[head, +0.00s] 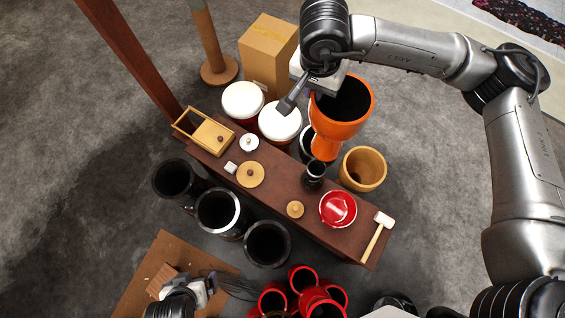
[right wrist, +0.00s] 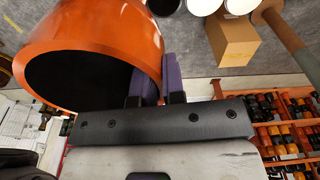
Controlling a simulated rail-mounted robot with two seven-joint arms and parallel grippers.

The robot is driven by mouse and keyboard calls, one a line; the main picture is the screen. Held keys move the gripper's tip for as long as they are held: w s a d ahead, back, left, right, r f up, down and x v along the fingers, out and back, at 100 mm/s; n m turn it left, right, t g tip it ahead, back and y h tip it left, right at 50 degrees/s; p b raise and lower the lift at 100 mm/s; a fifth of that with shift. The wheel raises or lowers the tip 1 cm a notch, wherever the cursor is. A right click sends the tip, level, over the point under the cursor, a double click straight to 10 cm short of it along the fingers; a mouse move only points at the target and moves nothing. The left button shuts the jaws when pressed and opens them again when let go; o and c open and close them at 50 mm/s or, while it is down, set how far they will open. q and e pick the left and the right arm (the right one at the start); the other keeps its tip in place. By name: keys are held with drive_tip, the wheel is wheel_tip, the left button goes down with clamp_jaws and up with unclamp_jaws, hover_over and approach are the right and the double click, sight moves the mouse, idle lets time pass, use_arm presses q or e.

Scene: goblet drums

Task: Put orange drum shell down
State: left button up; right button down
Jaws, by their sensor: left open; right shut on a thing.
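The orange drum shell (head: 326,137) is a goblet shape with a wide dark mouth facing up, tilted a little, above the far side of the brown bench (head: 282,182). My right gripper (head: 312,92) is shut on its rim. In the right wrist view, the orange drum shell (right wrist: 128,42) fills the upper left, and the purple-padded fingers of the right gripper (right wrist: 164,82) are at its wall. Whether its foot touches anything is unclear. My left gripper (head: 207,284) is open and empty at the lower left, over a brown board (head: 145,282).
The bench bears a wooden box (head: 212,136), a red bowl (head: 338,208), a small black cup (head: 314,172) and a mallet (head: 378,232). White-topped drums (head: 243,99), a tan shell (head: 362,168) and a carton (head: 267,55) stand behind; black shells (head: 217,211) and red ones stand in front.

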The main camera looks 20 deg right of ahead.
drive_tip(key=w+f+n+b, duration=0.3)
drive_tip(key=f+n+b, duration=0.8)
drive_tip(key=f, duration=1)
drive_tip(key=w+d+f+n+g+y+b, duration=0.1)
drive_tip(key=w+f+n+b, duration=0.2)
drive_tip(key=f+n+b, duration=0.9)
drive_tip(key=w+f+n+b, duration=0.2)
drive_tip(key=f+n+b, duration=0.9)
drive_tip(key=f, duration=2)
drive_tip(key=b, duration=0.7)
drive_tip(key=shift+w+d+g+y, duration=0.25)
drive_tip(key=shift+w+g+y, duration=0.05)
drive_tip(key=shift+w+g, duration=0.1)
drive_tip(key=shift+f, duration=0.1)
